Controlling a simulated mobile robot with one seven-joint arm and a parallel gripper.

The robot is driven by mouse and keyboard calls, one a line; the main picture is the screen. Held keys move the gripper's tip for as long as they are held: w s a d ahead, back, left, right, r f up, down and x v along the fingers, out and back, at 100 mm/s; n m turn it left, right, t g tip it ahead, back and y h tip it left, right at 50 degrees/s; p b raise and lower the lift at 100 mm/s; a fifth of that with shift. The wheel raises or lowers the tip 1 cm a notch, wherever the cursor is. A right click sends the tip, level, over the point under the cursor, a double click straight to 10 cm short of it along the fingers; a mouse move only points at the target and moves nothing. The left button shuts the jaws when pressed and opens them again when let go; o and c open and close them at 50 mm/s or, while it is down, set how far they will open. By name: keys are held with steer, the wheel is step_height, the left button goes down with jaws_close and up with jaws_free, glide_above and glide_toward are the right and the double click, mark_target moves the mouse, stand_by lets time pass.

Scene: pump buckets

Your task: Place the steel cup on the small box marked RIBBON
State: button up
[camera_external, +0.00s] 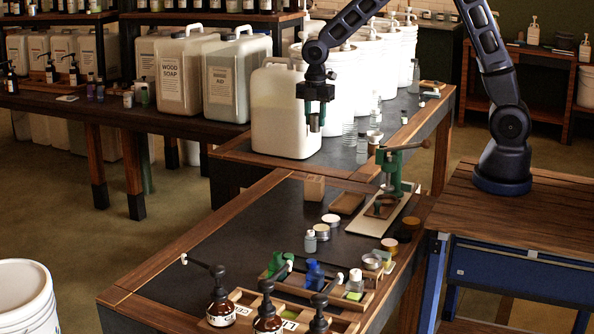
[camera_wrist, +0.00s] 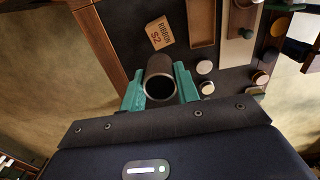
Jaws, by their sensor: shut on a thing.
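The steel cup (camera_wrist: 161,72) is between the green jaws of my gripper (camera_wrist: 160,92) in the wrist view, with its dark round opening facing the camera. In the external view my gripper (camera_external: 316,105) is shut on the cup (camera_external: 315,123), held high in the air above the dark table, in front of a white jug. The small box marked RIBBON (camera_external: 314,188) is a tan cardboard block on the table, below the gripper. In the wrist view the box (camera_wrist: 160,32) shows its lettered top, beyond the cup and apart from it.
A wooden tray (camera_external: 347,203) and a green press (camera_external: 392,170) stand right of the box. A large white jug (camera_external: 285,110) stands behind the gripper. Pump bottles (camera_external: 221,308) line the front edge. The table left of the box is clear.

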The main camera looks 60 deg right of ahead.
step_height(320, 180, down, 15)
steer(key=shift+f, duration=0.15)
stand_by(0.4)
steer(key=shift+f, duration=0.1)
steer(key=o, duration=1)
steer(key=shift+c, duration=0.2)
